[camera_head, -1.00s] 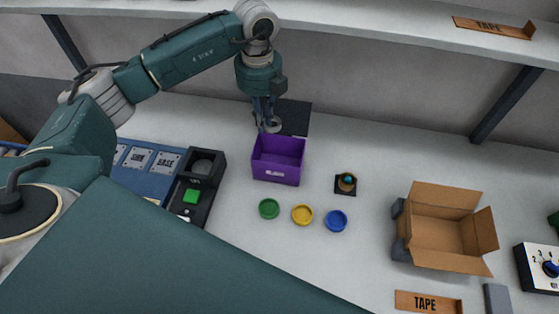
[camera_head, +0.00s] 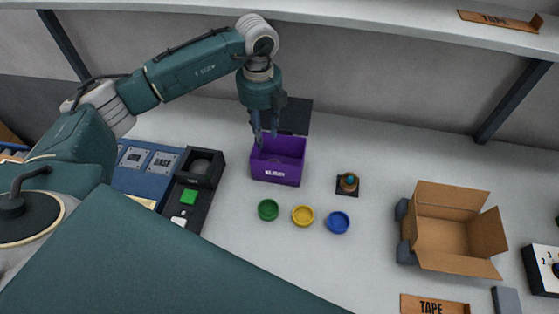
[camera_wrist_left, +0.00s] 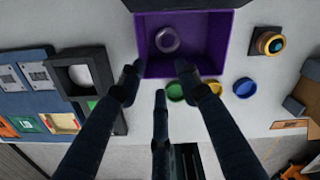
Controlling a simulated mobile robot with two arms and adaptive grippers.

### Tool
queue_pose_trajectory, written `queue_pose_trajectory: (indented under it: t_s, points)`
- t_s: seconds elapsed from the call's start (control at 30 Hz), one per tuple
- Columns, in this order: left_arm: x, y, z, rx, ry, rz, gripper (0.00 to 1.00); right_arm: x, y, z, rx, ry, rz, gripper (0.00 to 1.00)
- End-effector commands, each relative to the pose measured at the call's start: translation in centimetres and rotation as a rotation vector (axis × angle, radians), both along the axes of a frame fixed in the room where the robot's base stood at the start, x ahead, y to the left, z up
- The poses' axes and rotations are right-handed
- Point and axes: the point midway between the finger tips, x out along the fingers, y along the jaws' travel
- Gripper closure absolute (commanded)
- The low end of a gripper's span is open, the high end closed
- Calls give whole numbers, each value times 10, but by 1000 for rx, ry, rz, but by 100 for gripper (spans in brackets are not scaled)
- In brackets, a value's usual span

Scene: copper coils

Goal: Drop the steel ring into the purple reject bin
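The steel ring (camera_wrist_left: 167,40) lies inside the purple reject bin (camera_wrist_left: 240,42), on its floor, in the left wrist view. In the head view the purple bin (camera_head: 276,176) stands on the bench; the ring inside shows only faintly. My left gripper (camera_head: 265,142) is above the bin's left part, fingers pointing down. In the left wrist view its fingers (camera_wrist_left: 160,80) are spread apart with nothing between them, and the ring is clear of them. My right gripper is not in view.
Green (camera_head: 268,210), yellow (camera_head: 303,215) and blue (camera_head: 338,222) round dishes stand in front of the bin. A button on a dark base (camera_head: 348,183) is to its right. An open cardboard box (camera_head: 440,235) stands farther right. A dark panel (camera_head: 296,117) lies behind the bin.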

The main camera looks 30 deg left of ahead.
Motion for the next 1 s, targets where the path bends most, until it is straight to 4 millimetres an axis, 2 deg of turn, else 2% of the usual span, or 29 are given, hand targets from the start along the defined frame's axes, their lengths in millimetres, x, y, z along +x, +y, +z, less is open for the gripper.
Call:
queue_pose_trajectory:
  t_s: [0.17, 0.27, 0.5, 0.7, 1.0]
  points:
    - [0, 0, 1, 1, 1, 0, 66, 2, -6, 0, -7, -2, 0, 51]
    - [0, 0, 8, 0, -1, -1, 66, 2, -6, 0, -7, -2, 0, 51]
    - [1, 0, 48, 0, -4, 0, 66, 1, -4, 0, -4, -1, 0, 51]
    - [1, 0, 71, 0, -1, 0, 66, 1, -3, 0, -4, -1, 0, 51]
    - [0, 0, 75, 0, 0, 0, 66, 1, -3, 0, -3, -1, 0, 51]
